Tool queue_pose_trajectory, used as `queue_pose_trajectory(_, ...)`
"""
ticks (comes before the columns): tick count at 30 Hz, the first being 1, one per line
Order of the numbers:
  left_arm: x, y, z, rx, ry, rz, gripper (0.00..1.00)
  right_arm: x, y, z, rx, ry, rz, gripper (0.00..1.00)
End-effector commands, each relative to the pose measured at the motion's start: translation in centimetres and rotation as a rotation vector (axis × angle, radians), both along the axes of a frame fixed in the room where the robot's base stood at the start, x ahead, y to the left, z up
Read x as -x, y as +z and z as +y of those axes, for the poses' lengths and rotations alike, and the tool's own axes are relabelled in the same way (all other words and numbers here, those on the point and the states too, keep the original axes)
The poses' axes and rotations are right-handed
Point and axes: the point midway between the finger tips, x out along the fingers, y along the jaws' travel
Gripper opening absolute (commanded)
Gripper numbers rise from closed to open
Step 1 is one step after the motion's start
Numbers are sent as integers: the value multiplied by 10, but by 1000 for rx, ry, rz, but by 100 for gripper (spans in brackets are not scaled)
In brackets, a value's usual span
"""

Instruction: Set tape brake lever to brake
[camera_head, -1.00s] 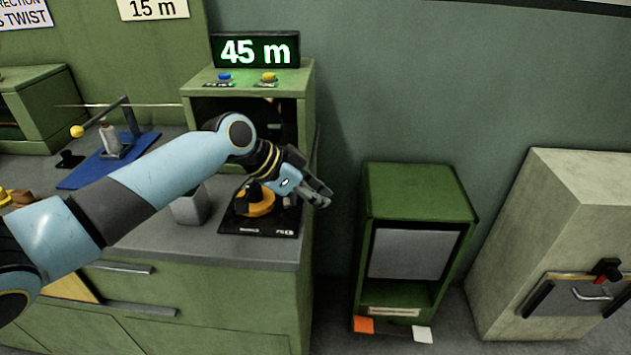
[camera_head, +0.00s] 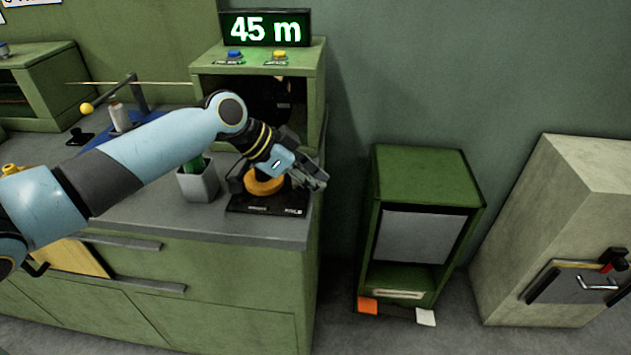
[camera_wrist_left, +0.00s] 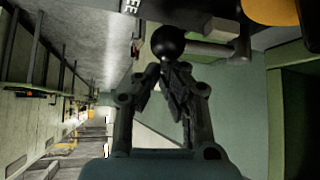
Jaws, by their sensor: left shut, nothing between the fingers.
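The tape brake lever's black base plate (camera_head: 262,209) sits at the right end of the green counter, with an orange-yellow round part (camera_head: 265,186) on it. In the left wrist view, the lever's black ball knob (camera_wrist_left: 168,43) is at the end of a grey rod (camera_wrist_left: 222,50). My left gripper (camera_head: 318,180) is over the plate's right side. It is shut and empty; in the wrist view its fingertips (camera_wrist_left: 176,72) meet just at the knob's edge. I cannot tell whether they touch it. My forearm hides part of the lever in the head view. My right gripper is not in view.
A grey cup (camera_head: 198,184) with something green in it stands left of the plate. Behind is a green box with a "45 m" display (camera_head: 265,28). A green cabinet (camera_head: 420,180) and a pale cabinet (camera_head: 560,220) stand to the right, past a floor gap.

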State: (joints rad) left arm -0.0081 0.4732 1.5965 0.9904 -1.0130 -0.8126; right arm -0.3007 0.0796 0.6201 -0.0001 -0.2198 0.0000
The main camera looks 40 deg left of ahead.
Motion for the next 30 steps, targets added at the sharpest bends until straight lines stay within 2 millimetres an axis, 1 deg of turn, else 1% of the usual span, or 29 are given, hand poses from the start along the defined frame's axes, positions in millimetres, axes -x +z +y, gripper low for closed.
queue_pose_trajectory(8,5,-3,4,-4,-64,3,0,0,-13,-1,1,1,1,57)
queue_pose_trajectory(14,11,-6,10,-5,-178,3,0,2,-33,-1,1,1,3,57)
queue_pose_trajectory(18,17,-7,16,-5,-291,4,0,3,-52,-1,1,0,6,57)
queue_pose_trajectory(22,22,-6,21,-4,-390,4,0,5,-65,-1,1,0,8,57)
queue_pose_trajectory(27,27,-3,28,-2,-500,4,0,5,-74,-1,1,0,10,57)
queue_pose_trajectory(30,30,-3,31,-4,-498,5,0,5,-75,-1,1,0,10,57)
